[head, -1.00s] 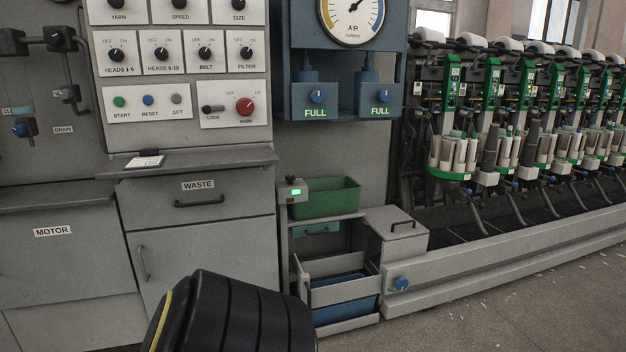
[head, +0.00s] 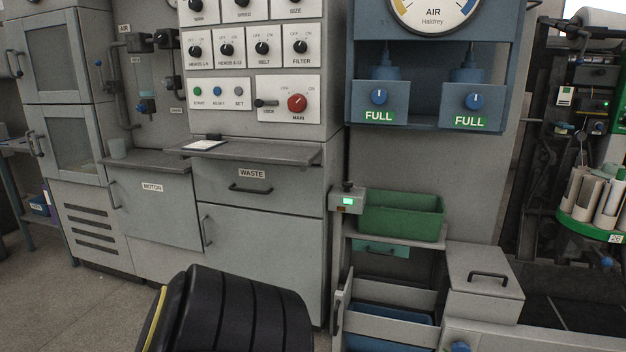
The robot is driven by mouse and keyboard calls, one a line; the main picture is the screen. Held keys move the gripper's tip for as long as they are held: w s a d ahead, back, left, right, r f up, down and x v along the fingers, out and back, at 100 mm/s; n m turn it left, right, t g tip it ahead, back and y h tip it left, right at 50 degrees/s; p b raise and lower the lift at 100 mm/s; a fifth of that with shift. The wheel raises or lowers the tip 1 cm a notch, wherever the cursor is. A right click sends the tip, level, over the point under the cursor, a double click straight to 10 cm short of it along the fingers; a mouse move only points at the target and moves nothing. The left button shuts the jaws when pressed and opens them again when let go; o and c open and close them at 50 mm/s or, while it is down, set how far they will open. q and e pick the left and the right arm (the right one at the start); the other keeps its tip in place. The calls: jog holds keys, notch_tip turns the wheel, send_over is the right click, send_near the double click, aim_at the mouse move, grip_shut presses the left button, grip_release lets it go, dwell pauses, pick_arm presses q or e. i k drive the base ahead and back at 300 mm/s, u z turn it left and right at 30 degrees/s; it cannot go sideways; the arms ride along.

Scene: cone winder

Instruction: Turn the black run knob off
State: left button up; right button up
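Several black knobs with white pointers sit on the white control panel of the grey cabinet. In the row with off/on marks are the HEADS 1-5 knob (head: 194,50), the HEADS 6-10 knob (head: 226,50), the BELT knob (head: 262,48) and the FILTER knob (head: 300,46). Their pointers are too small to read surely. More black knobs sit in the row above, cut by the top edge. I can read no RUN label on any knob. Neither of my grippers is in view.
Below are a red MAIN knob (head: 297,103), a black LOCK lever (head: 265,103) and small coloured buttons. A grey shelf (head: 260,150) juts out under the panel. A green bin (head: 402,215) stands right. Floor is clear at lower left (head: 70,310).

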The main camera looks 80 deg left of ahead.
aim_at(347, 185)
jog(key=u, duration=1)
jog(key=i, duration=1.15)
jog(key=u, duration=2.05)
jog(key=i, duration=1.1)
jog(key=u, duration=0.6)
